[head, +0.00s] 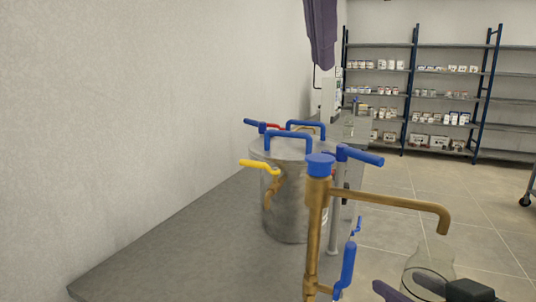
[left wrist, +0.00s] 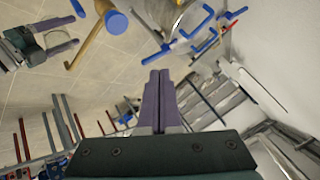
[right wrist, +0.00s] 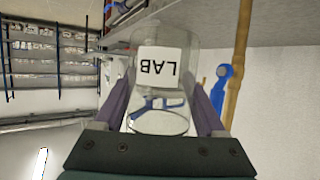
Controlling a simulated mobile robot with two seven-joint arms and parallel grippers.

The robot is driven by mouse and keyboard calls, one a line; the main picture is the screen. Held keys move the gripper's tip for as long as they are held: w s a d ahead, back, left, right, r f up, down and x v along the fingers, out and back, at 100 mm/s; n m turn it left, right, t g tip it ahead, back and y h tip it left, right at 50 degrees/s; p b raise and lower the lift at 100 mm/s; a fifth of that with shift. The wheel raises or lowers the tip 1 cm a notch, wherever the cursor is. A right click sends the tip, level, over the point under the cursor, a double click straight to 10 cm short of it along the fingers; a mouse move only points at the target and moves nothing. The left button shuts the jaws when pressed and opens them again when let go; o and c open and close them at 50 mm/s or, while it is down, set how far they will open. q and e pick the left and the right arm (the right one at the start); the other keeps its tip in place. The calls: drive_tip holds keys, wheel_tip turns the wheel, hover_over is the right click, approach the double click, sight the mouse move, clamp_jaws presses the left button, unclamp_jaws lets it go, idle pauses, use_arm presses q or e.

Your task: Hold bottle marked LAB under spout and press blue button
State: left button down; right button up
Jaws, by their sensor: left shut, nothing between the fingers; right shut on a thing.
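The clear bottle (head: 424,277) stands upright at the lower right of the head view, its neck just below the brass spout's tip (head: 442,224). In the right wrist view its white LAB label (right wrist: 158,67) appears upside down. My right gripper (right wrist: 160,108) is shut around the bottle. The round blue button (head: 320,162) caps the brass pipe; it also shows in the left wrist view (left wrist: 116,22). My left gripper (head: 321,66) is shut and empty, high in the head view and apart from the button.
A steel tank (head: 288,200) with blue and yellow valve handles stands on the grey counter (head: 160,245) behind the pipe. A blue lever (head: 362,156) is close to the button. Shelves (head: 430,95) with small containers are far back. The counter's left part is clear.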

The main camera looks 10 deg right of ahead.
use_arm(q)
approach(319, 154)
drive_tip(key=shift+w+d+f, duration=0.35)
drive_tip(key=shift+w+f, duration=0.1)
drive_tip(key=shift+w, duration=0.25)
drive_tip(key=shift+w+d+f, duration=0.35)
drive_tip(key=shift+w+f, duration=0.15)
drive_tip(key=shift+w, duration=0.25)
drive_tip(key=shift+w+d+f, duration=0.3)
drive_tip(key=shift+w+f, duration=0.15)
drive_tip(key=shift+w, duration=0.25)
idle(0.4)
drive_tip(key=shift+f, duration=0.4)
drive_tip(key=shift+f, duration=0.5)
idle(4.2)
